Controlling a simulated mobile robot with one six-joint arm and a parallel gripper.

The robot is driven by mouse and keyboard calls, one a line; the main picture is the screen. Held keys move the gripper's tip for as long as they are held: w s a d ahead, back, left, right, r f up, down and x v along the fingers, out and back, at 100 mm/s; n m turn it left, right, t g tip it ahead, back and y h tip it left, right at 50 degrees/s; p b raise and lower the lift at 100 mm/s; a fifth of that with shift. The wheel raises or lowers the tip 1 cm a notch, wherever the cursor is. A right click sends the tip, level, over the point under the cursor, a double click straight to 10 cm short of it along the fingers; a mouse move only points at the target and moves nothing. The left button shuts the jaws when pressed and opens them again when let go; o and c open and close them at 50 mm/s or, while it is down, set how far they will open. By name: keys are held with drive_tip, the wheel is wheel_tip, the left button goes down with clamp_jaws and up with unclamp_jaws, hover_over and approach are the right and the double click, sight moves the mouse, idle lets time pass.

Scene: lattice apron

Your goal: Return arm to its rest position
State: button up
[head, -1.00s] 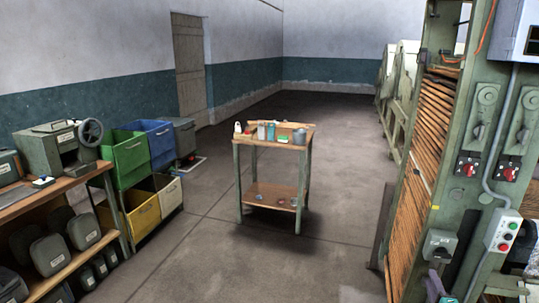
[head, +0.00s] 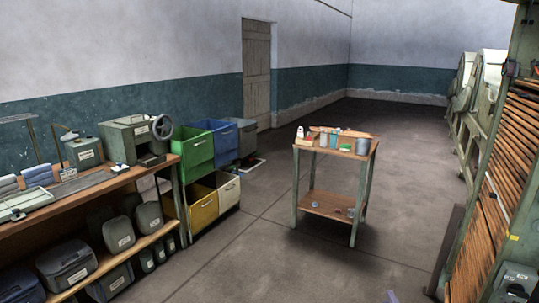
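The task names no other object. Whether the gripper is open or shut, and whether it holds anything, is hidden from this view.
A small wooden-topped table (head: 306,203) with bottles and cans stands mid-floor. A long workbench (head: 130,178) with grey machines runs along the left. Coloured bins (head: 199,151) stand at its far end. A slatted green machine (head: 497,200) is at the right. Open floor (head: 400,130) lies behind the table.

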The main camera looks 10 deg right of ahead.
drive_tip(key=w+a+f+m+g+y, duration=0.1)
drive_tip(key=w+a+f+m+g, duration=0.15)
drive_tip(key=a+f, duration=0.8)
drive_tip(key=s+a+f+m+g, duration=0.3)
drive_tip(key=s+a+f+g, duration=0.25)
drive_tip(key=a+f, duration=0.6)
drive_tip(key=s+a+f+m+g+y, duration=0.1)
drive_tip(key=s+a+f+m+g, duration=0.3)
drive_tip(key=s, duration=0.7)
drive_tip(key=s+a+f+m+g, duration=0.2)
drive_tip(key=s+a+f+g, duration=0.25)
drive_tip(key=s, duration=0.65)
drive_tip(key=s+a+r+m+g+y, duration=0.1)
drive_tip(key=s+a+r+m+g, duration=0.1)
drive_tip(key=s+g, duration=0.3)
drive_tip(key=s, duration=0.4)
drive_tip(key=shift+r+m, duration=0.2)
drive_tip(key=shift+m, duration=0.15)
